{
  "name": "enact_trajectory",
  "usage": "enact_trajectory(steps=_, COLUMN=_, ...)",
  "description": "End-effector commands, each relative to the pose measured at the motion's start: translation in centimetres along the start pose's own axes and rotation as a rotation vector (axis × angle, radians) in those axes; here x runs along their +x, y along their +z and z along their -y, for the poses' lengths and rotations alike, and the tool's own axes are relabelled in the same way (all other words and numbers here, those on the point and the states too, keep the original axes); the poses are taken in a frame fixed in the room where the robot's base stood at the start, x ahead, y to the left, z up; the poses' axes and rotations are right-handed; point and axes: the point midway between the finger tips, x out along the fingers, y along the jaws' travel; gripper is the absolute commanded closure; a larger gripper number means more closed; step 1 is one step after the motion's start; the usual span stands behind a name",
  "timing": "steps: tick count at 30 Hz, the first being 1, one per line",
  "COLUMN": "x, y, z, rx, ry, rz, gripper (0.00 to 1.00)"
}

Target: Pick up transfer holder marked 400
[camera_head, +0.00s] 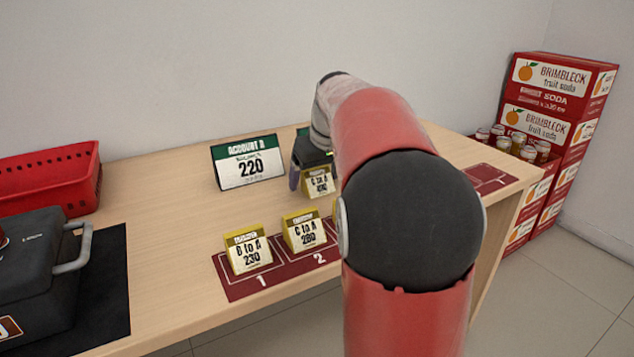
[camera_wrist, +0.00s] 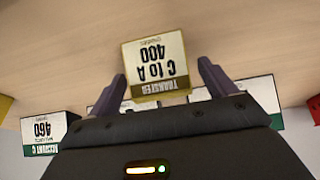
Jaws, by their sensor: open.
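The transfer holder marked 400 (camera_head: 319,183) is a small yellow-edged stand reading "C to A 400". In the head view it stands on the counter beyond the red mat, partly hidden by my arm. In the wrist view the holder (camera_wrist: 156,64) appears upside down, between and slightly beyond my fingertips. My gripper (camera_wrist: 163,80) is open, with one finger on each side of the holder.
Holders marked 230 (camera_head: 248,251) and 280 (camera_head: 304,232) stand on the red mat (camera_head: 236,288). An account sign reading 220 (camera_head: 248,163) stands behind. A red basket (camera_head: 50,178) and dark case (camera_head: 40,262) are left. Soda crates (camera_head: 560,90) stand right.

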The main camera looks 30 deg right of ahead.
Motion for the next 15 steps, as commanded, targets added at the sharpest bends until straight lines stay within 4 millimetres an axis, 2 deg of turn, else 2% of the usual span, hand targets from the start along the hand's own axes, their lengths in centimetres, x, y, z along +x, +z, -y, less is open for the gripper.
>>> enact_trajectory(steps=3, x=-0.02, y=0.0, z=0.0, rx=0.0, ry=0.0, rz=0.0, gripper=0.16)
enact_trajectory(steps=12, x=-0.04, y=0.01, z=0.0, rx=0.0, ry=0.0, rz=0.0, gripper=0.56)
enact_trajectory(steps=15, x=-0.06, y=0.0, z=-0.01, rx=0.0, ry=0.0, rz=0.0, gripper=0.65)
